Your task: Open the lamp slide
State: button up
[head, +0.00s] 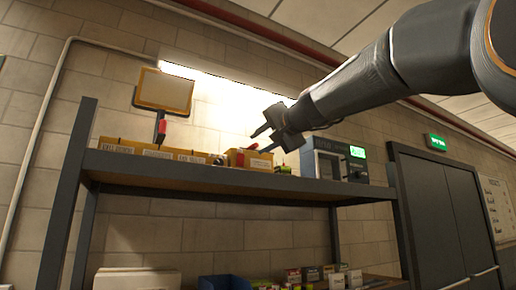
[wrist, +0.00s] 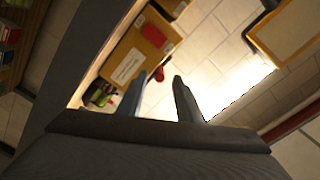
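A yellow-framed lamp panel (head: 165,92) stands at the left above the shelf, on a short dark post with a red part (head: 161,127). Its framed panel also shows at the upper right of the wrist view (wrist: 290,28). I cannot make out a separate slide on it. My gripper (head: 257,143) is open and empty, to the right of the lamp and just above a yellow bin (head: 240,158). In the wrist view my two fingers (wrist: 158,78) stand apart. A small red piece (wrist: 159,73) appears between their tips; I cannot tell whether they touch it.
The dark metal shelf (head: 200,182) carries labelled yellow bins (head: 120,147) and a grey device with a green display (head: 335,160). Small boxes (head: 318,273) and a blue bin (head: 225,282) are below. Dark doors (head: 440,215) stand at the right.

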jog(key=b+v, duration=0.1)
jog(key=v, duration=0.4)
jog(key=shift+s+b, duration=0.15)
jog(key=shift+b, duration=0.25)
jog(key=shift+s, duration=0.1)
